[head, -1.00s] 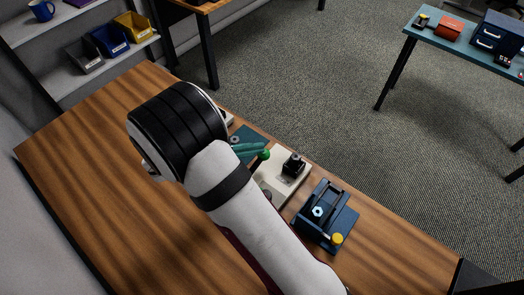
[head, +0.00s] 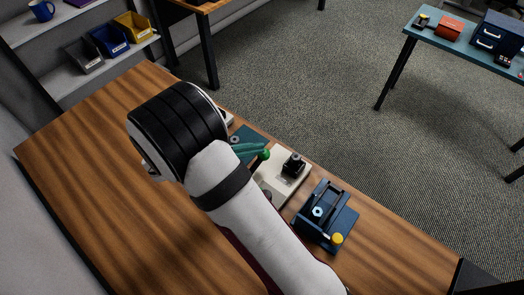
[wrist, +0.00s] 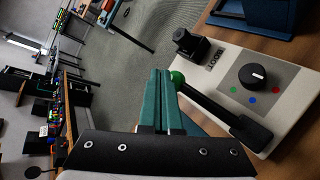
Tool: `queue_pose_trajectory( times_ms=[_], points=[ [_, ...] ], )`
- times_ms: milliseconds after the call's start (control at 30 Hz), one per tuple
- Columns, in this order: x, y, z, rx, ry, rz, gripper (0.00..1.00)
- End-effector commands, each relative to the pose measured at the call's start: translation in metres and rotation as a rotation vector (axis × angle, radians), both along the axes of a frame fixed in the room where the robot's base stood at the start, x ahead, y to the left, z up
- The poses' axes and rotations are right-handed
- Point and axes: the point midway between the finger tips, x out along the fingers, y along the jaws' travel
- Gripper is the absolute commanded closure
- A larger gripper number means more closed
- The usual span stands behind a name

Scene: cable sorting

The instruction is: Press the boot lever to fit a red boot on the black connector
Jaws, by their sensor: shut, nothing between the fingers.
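A pale boot station (wrist: 292,115), marked BOOT, fills the right of the wrist view and also shows in the head view (head: 270,187). It has a black block (wrist: 190,44) at its far end, also in the head view (head: 293,164). A black dial (wrist: 252,76) sits among green, red and blue dots. Its black lever (wrist: 215,112) ends in a green knob (wrist: 178,79), seen in the head view too (head: 263,154). My gripper (wrist: 160,75) is shut and empty, its teal fingers right beside the knob; contact is unclear. I cannot make out a red boot or the black connector.
A dark blue fixture (head: 322,228) with a yellow knob stands just right of the station on the wooden bench (head: 110,170). My arm hides part of the bench. Its left part is clear. Bins stand on a shelf (head: 104,65) at back left.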

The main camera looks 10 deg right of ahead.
Motion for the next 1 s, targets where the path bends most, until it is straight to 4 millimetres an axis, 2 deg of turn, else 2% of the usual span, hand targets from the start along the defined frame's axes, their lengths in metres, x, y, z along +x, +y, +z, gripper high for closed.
queue_pose_trajectory(
  times_ms=[1000],
  points=[
    [0.003, -0.003, -0.012, 0.0, 0.0, 0.0, 1.0]
  ],
)
